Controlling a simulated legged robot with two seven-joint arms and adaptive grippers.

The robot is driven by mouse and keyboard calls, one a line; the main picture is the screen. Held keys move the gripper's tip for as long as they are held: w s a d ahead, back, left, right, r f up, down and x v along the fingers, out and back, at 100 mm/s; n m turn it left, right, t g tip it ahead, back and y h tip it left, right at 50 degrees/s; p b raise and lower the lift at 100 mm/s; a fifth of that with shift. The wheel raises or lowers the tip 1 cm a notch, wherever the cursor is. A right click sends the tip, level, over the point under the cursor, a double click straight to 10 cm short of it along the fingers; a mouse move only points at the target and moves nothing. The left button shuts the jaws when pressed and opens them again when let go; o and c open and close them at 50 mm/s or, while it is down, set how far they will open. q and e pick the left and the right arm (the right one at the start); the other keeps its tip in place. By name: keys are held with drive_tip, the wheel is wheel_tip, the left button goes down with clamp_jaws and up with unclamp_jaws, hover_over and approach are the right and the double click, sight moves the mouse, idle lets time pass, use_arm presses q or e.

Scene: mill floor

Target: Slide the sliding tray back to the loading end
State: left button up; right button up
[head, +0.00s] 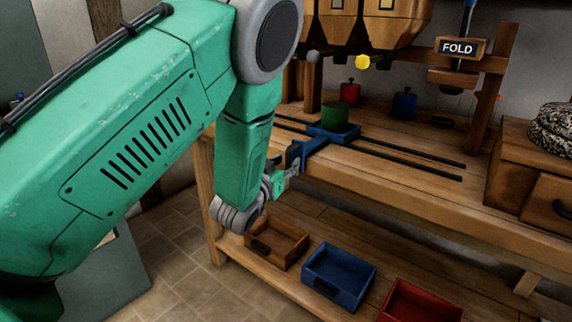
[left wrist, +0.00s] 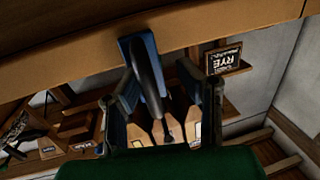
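The sliding tray (head: 349,133) is blue and sits on two dark rails (head: 405,160) on the wooden bench, with a green canister (head: 335,116) on it. Its blue front part (head: 308,149) reaches over the bench's front edge. My left gripper (head: 288,170) is at this front part, below the bench edge. Contact on the left side is unclear. My right gripper is not in view.
Wooden hoppers (head: 391,25) hang above the bench, with a yellow knob (head: 362,62). Red (head: 350,92) and blue (head: 404,104) canisters stand behind the rails. Wooden, blue (head: 338,277) and red bins sit on the lower shelf.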

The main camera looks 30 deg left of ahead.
use_arm(q)
drive_tip(key=shift+d+r, duration=0.1)
drive_tip(key=shift+s+d+r, duration=0.1)
drive_tip(key=shift+d+r, duration=0.05)
drive_tip(key=shift+d, duration=0.5)
clamp_jaws()
drive_tip(key=shift+d+r, duration=0.15)
drive_tip(key=shift+d, duration=0.1)
drive_tip(key=w+a+p, duration=0.2)
drive_tip(key=a, duration=3)
drive_tip(key=shift+a+f, duration=0.15)
drive_tip(key=shift+f, duration=0.15)
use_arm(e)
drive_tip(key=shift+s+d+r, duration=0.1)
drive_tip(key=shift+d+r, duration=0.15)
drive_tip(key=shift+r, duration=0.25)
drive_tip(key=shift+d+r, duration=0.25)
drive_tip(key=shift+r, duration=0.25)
use_arm(q)
drive_tip(key=shift+w+r, duration=0.1)
drive_tip(key=shift+w, duration=0.05)
unclamp_jaws()
drive_tip(key=shift+a, duration=0.1)
drive_tip(key=shift+a+f, duration=0.2)
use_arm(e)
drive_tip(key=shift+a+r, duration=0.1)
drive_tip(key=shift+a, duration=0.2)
